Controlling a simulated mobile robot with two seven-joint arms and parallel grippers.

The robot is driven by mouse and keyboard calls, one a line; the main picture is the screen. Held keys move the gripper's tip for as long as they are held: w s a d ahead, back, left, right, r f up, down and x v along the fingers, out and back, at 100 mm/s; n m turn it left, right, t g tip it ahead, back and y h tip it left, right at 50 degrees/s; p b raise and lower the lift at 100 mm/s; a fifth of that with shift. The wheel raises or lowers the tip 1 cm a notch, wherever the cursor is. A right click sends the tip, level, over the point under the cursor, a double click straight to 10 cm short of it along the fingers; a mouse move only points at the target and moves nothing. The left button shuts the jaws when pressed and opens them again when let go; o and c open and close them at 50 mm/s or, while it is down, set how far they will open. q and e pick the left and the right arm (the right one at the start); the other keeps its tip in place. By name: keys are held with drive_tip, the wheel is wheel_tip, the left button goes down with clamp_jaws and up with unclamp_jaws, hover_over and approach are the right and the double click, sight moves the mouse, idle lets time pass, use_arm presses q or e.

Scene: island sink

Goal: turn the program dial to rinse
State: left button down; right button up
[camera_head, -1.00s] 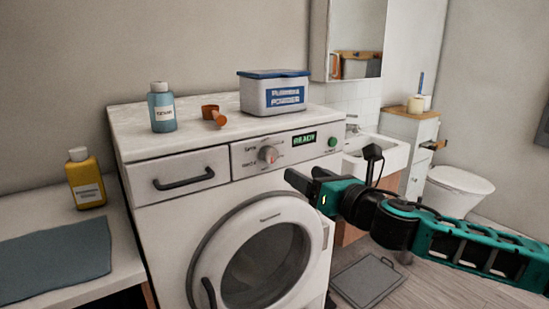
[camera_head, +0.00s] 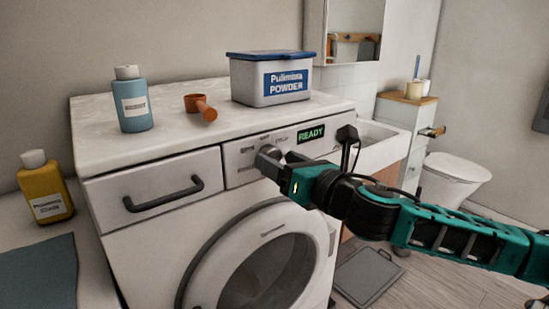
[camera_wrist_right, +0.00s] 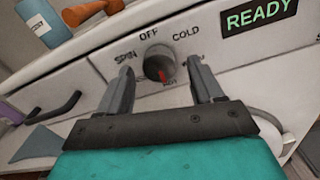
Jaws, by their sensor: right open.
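The program dial (camera_wrist_right: 158,66) is a round grey knob on the washing machine's front panel, with a red mark toward its lower part. In the wrist view the labels SPIN, OFF and COLD read around it; a small label below looks like HOT. I cannot read a RINSE label. My right gripper (camera_head: 271,158) is open at the panel, one finger (camera_wrist_right: 120,88) left of the dial and the other (camera_wrist_right: 203,80) right of it. I cannot tell whether they touch it. In the head view the gripper mostly hides the dial. My left gripper is not in view.
A green READY display (camera_head: 311,133) is right of the dial. The drawer handle (camera_head: 163,194) sticks out to its left. The round door (camera_head: 318,222) is below. A powder box (camera_head: 272,79), an orange scoop (camera_head: 200,106) and a blue bottle (camera_head: 133,100) stand on top.

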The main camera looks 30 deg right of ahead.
drive_tip(key=shift+w, duration=0.1)
drive_tip(key=shift+c, duration=0.4)
drive_tip(key=c, duration=1)
